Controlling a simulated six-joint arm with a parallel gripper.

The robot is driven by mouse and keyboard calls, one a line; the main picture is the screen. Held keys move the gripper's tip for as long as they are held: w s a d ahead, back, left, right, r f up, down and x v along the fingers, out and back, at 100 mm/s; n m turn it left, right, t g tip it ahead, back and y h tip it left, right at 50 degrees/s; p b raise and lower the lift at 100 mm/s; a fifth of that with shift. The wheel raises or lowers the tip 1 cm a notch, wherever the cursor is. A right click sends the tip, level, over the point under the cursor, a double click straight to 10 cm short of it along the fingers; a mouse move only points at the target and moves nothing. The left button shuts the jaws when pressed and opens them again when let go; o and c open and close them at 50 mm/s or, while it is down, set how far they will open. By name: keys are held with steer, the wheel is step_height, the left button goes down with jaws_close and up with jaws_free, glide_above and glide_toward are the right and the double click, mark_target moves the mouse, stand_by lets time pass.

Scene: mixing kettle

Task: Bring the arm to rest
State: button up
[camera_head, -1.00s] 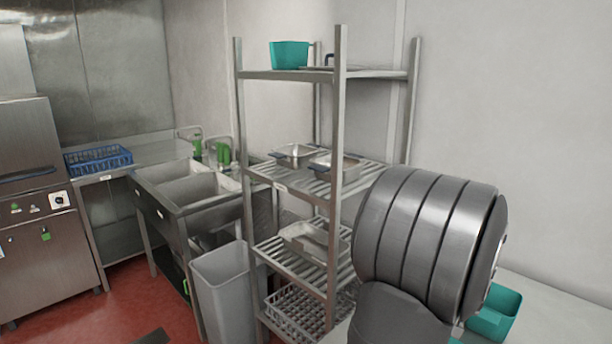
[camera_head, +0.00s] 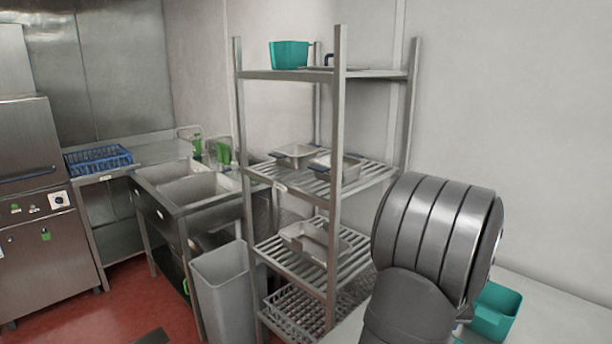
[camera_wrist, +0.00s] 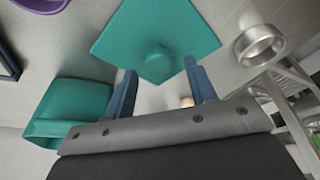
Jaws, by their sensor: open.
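My gripper (camera_wrist: 162,92) shows in the wrist view with its two blue fingers apart and nothing between them. A teal square lid-like piece with a round knob (camera_wrist: 157,60) is in view beyond the fingertips, and I see no contact with it. In the head view, my grey arm fills the lower right and the gripper itself is not visible.
A teal container (camera_head: 495,312) stands on the pale counter (camera_head: 560,318) behind my arm; a teal container (camera_wrist: 70,112) also shows in the wrist view, with a metal ring-shaped item (camera_wrist: 260,46). A metal shelf rack (camera_head: 340,200) stands left of my arm. A grey bin (camera_head: 224,290) is on the floor.

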step_height(320, 180, up, 2)
steer(key=shift+r, duration=0.1)
steer(key=s+d+r, duration=0.5)
steer(key=s+r, duration=0.2)
steer(key=s, duration=0.4)
steer(key=w+d+r+n+y, duration=0.1)
steer(key=w+d+n, duration=0.3)
steer(key=w+d, duration=0.8)
steer(key=w, duration=0.4)
steer(key=shift+d+r, duration=0.25)
steer(key=shift+d, duration=0.15)
